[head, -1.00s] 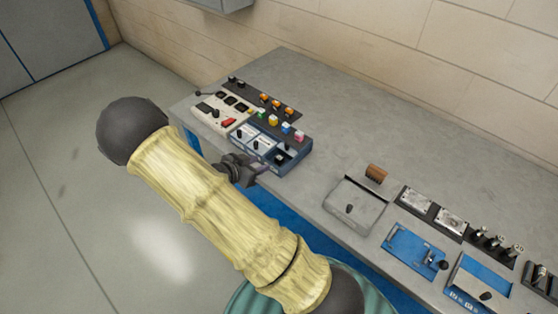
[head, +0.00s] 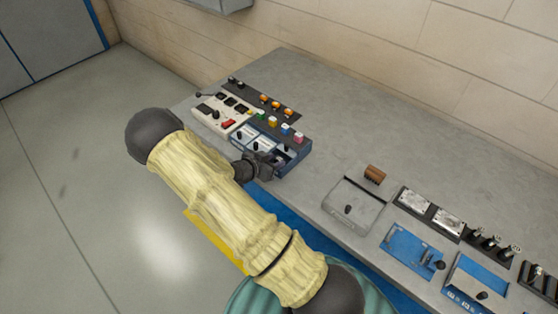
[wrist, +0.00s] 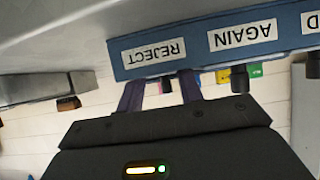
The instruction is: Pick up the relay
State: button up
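I cannot tell for sure which part is the relay. Small coloured blocks stand along the back of the blue labelled box, among them a pink one (head: 298,137) and a yellow one (head: 272,121). Orange parts (head: 276,103) sit on a dark strip behind. A brown ribbed block (head: 374,174) lies alone on the bench. My gripper (head: 272,162) is at the front right end of the blue box (head: 302,154), partly hiding it. In the wrist view its two fingers (wrist: 160,90) stand apart by the REJECT label (wrist: 154,54), a pink block (wrist: 165,86) showing between them.
The cream switch panel (head: 208,115) stands left of the blue box. A grey lidded box (head: 352,208), metal plates (head: 414,200) and blue fixtures (head: 408,248) are to the right. The bench (head: 400,140) is clear toward the wall. AGAIN (wrist: 243,36) is labelled beside REJECT.

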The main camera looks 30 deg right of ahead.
jog(key=shift+w+d+f, duration=0.2)
jog(key=shift+d+f, duration=0.1)
jog(key=shift+d, duration=0.15)
jog(key=c, duration=0.7)
jog(key=shift+c, duration=0.2)
notch_tip(320, 180, up, 10)
dwell(0.7)
